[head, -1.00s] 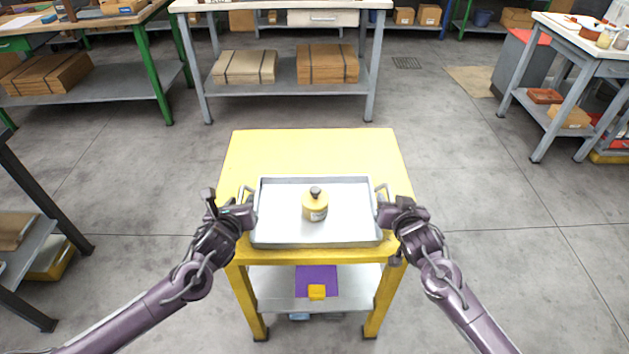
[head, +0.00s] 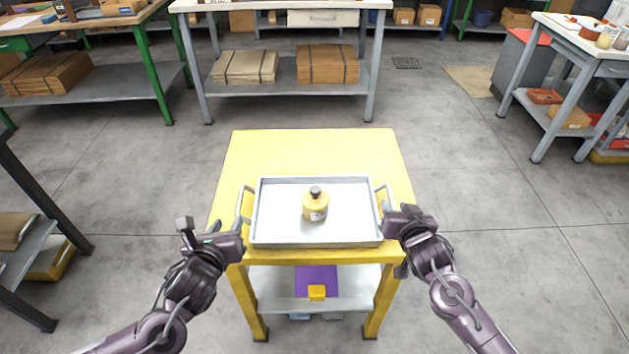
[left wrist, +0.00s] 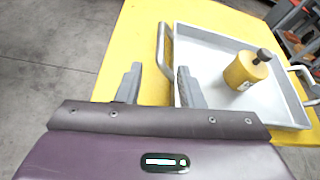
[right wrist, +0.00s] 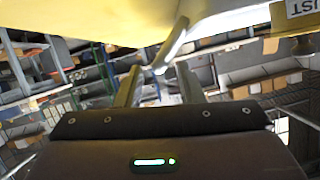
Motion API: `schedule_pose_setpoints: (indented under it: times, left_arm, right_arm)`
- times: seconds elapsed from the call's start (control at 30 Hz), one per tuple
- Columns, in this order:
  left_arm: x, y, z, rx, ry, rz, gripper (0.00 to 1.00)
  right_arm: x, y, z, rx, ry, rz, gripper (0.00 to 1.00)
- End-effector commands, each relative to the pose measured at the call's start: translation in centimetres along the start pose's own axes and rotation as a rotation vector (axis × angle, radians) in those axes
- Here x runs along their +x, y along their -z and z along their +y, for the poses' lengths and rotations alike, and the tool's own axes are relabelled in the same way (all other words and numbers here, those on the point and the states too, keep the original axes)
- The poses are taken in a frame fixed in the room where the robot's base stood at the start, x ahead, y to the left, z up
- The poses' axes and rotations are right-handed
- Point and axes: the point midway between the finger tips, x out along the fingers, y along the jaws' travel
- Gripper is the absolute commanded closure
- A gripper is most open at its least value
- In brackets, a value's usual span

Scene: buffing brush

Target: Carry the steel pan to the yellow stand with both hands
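The steel pan (head: 280,230), a shallow pale tray, rests on the yellow stand's top (head: 320,150) near its front edge. A yellow canister with a dark knob (head: 315,205) stands upright in it. My left gripper (head: 236,240) is open, off the pan's front left corner. In the left wrist view its two fingers (left wrist: 157,75) are apart and empty, with the pan's left handle (left wrist: 164,48) beyond them. My right gripper (head: 391,216) is beside the right handle (head: 381,193). In the right wrist view its fingers (right wrist: 160,82) are apart, with the handle (right wrist: 173,45) just past their tips.
The stand's lower shelf (head: 265,287) holds a purple item (head: 317,277) and a small yellow block (head: 317,292). Workbenches stand at the back, left and right. The stand top behind the pan is clear, and open grey floor surrounds the stand.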

Motion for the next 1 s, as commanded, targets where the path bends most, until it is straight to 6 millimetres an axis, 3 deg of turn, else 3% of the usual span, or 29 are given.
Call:
schedule_pose_setpoints:
  times: [0.2, 0.4, 1.0]
  left_arm:
    - [0.0, 0.0, 0.0, 0.000, 0.000, 0.000, 0.66]
    - [0.0, 0.0, 0.0, 0.000, 0.000, 0.000, 0.66]
    - [-0.1, -0.3, -0.1, -0.001, 0.000, 0.000, 0.66]
  right_arm:
    - [-4.8, -0.1, 0.0, 0.000, 0.001, -0.002, 0.66]
    - [-7.4, 0.0, 0.0, -0.002, 0.001, -0.001, 0.66]
    - [-8.3, 0.4, -0.1, -0.001, 0.000, 0.001, 0.66]
